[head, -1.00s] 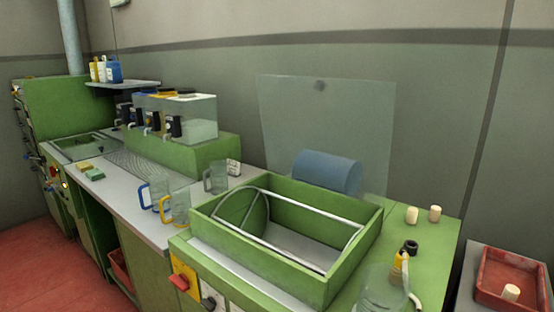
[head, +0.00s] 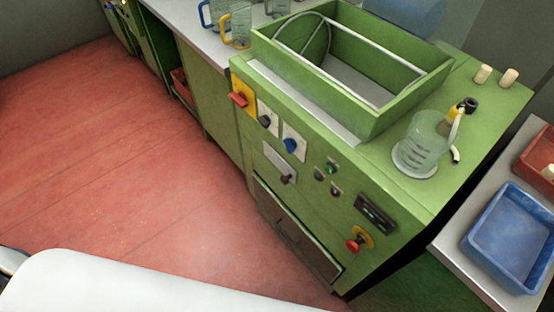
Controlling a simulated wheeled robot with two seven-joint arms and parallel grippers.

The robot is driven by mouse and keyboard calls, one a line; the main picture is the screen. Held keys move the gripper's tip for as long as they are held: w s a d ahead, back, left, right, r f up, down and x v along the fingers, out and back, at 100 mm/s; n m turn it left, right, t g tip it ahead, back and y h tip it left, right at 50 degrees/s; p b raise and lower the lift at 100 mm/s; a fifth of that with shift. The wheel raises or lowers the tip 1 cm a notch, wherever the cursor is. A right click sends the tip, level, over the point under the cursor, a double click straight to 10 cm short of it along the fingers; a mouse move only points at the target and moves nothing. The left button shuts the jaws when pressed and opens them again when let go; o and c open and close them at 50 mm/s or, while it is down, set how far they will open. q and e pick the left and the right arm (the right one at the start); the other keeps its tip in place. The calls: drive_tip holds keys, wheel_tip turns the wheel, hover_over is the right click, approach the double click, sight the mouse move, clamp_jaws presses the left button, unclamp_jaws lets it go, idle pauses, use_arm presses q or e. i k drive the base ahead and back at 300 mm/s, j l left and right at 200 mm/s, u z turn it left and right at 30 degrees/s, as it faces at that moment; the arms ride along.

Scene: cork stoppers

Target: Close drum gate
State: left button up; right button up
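The green drum machine (head: 315,165) stands at the centre right in the head view. Its open-topped green box (head: 398,112) holds a metal-rod frame with a curved end (head: 303,36), and the inside looks empty. I cannot tell for certain which part is the drum gate. A blue rounded part (head: 405,12) shows behind the box, cut by the top edge of the view. On the front panel are a red lever on a yellow plate (head: 242,99), a blue knob (head: 290,146) and a red button (head: 354,246). Neither of my grippers is in view.
A clear jug (head: 422,145) stands on the machine top, with two corks (head: 482,74) behind it. A blue tray (head: 508,240) and a red tray (head: 535,160) lie on the right-hand table. The red floor (head: 120,160) before the machine is clear.

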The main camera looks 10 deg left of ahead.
sight(290, 173)
drive_tip(key=j+z, duration=0.2)
drive_tip(key=z, duration=0.3)
drive_tip(key=i+j+z, duration=0.1)
drive_tip(key=j+z, duration=0.15)
drive_tip(key=z, duration=0.25)
drive_tip(key=j+z, duration=0.2)
drive_tip(key=z, duration=0.25)
drive_tip(key=k+j+z, duration=0.1)
drive_tip(key=j, duration=0.3)
drive_tip(key=j+z, duration=0.15)
drive_tip(key=j, duration=0.25)
drive_tip(key=k+j+z, duration=0.1)
drive_tip(key=j, duration=0.3)
drive_tip(key=k+j+z, duration=0.1)
drive_tip(key=j, duration=0.25)
drive_tip(key=k+j+z, duration=0.25)
drive_tip(key=k+j, duration=0.15)
drive_tip(key=j, duration=0.3)
drive_tip(key=k+j+z, duration=0.1)
drive_tip(key=j, duration=0.25)
drive_tip(key=k+j, duration=0.2)
drive_tip(key=j, duration=0.15)
drive_tip(key=k+j, duration=0.25)
drive_tip(key=j, duration=0.15)
